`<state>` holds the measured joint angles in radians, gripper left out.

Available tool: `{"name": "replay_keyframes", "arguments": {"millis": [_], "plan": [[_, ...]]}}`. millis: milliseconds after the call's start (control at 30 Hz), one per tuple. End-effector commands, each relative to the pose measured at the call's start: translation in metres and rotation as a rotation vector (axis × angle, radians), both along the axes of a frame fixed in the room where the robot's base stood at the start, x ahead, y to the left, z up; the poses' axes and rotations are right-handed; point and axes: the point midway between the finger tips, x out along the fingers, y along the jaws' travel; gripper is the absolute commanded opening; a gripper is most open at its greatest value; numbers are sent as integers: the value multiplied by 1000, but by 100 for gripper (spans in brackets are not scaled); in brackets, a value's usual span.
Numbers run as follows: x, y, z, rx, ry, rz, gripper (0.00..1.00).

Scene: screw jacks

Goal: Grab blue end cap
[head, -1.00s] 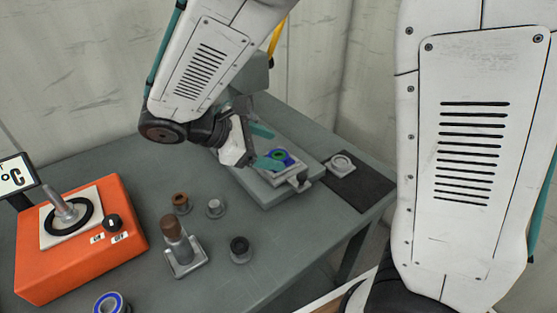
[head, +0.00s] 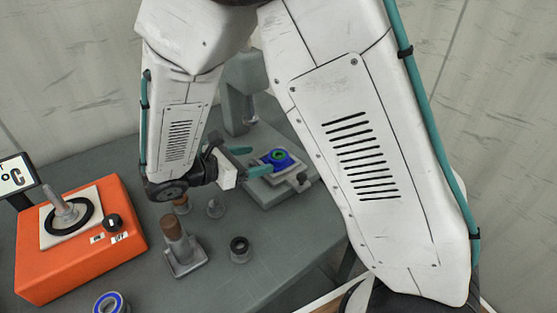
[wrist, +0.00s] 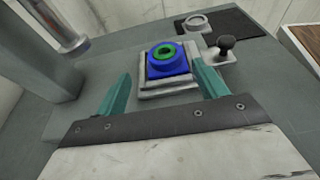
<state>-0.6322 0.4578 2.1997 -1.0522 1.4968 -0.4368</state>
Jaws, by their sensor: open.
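The blue end cap (head: 280,157) is a squarish blue block with a green ring in its round top. It sits in a grey square holder on the vise-like fixture (head: 262,196), and shows near the middle of the wrist view (wrist: 168,66). My gripper (head: 256,160) is open and empty, its teal fingers pointing at the cap from the left in the head view. In the wrist view, my gripper (wrist: 162,70) has one finger left of the cap and the other at its right side. I cannot tell whether the right finger touches it.
A grey press column (head: 240,95) stands behind the fixture, close to my gripper. A black knob (wrist: 226,44) rises right of the cap. An orange heater box (head: 80,245), a brown-topped jack (head: 175,235) and small round parts stand on the left and front of the table.

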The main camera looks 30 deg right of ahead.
Motion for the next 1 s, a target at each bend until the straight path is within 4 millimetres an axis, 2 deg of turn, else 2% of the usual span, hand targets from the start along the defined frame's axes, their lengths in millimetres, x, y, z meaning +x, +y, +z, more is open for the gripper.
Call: {"name": "replay_keyframes", "arguments": {"millis": [167,400,633,667,800,867,1000], "plan": [[-1,-15,-2,-1,1,-2,71],[2,-48,-10,0,1,-2,71],[2,-51,-12,0,0,0,71],[2,-51,-12,0,0,0,69],[2,-51,-12,0,0,0,30],[2,-51,-11,0,0,0,15],[3,-51,-11,0,0,0,15]]}}
